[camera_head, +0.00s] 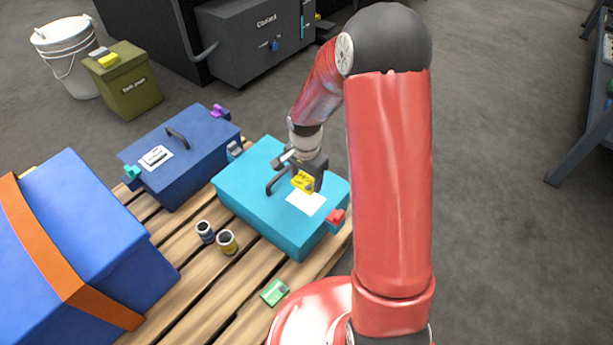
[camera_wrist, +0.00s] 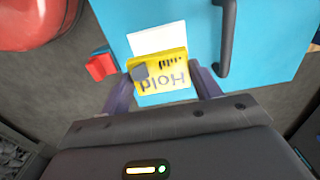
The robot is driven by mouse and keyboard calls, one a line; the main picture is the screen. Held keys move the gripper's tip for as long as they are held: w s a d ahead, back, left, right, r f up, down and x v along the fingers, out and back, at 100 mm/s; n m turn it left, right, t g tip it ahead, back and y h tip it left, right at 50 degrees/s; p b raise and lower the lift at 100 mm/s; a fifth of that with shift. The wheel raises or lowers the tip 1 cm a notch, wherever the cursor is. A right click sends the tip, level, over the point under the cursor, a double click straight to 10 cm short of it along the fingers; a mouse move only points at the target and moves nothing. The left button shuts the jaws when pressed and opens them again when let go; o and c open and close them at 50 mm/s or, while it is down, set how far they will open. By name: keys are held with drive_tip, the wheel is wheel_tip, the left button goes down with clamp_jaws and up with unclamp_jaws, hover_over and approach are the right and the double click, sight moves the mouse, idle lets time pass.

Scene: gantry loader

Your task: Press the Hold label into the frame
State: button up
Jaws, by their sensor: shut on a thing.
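The yellow Hold label (camera_wrist: 168,75) is between the fingers of my gripper (camera_wrist: 165,88), and its printing reads upside down in the wrist view. In the head view the label (camera_head: 303,181) is above the lid of the light blue case (camera_head: 255,220). My gripper (camera_head: 308,175) is shut on the label. A white rectangular area (camera_head: 306,203) on the lid lies just beside the label, and part of it is hidden behind the label in the wrist view (camera_wrist: 158,38). I cannot tell whether the label touches the lid.
The case has a dark handle (camera_head: 279,181) close to my gripper and a red latch (camera_head: 336,216). A darker blue case (camera_head: 190,165), two small cans (camera_head: 227,242) and a green card (camera_head: 274,291) are on the slatted pallet (camera_head: 190,275). A large blue box (camera_head: 70,250) stands left.

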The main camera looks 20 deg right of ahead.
sight(306, 199)
drive_tip(key=shift+f+b, duration=2.2)
drive_tip(key=shift+f, duration=1)
drive_tip(key=shift+b, duration=0.3)
drive_tip(key=shift+f+b, duration=0.3)
drive_tip(key=shift+f, duration=0.1)
drive_tip(key=o, duration=1.3)
drive_tip(key=shift+r+p, duration=2.5)
drive_tip(key=shift+r, duration=1.1)
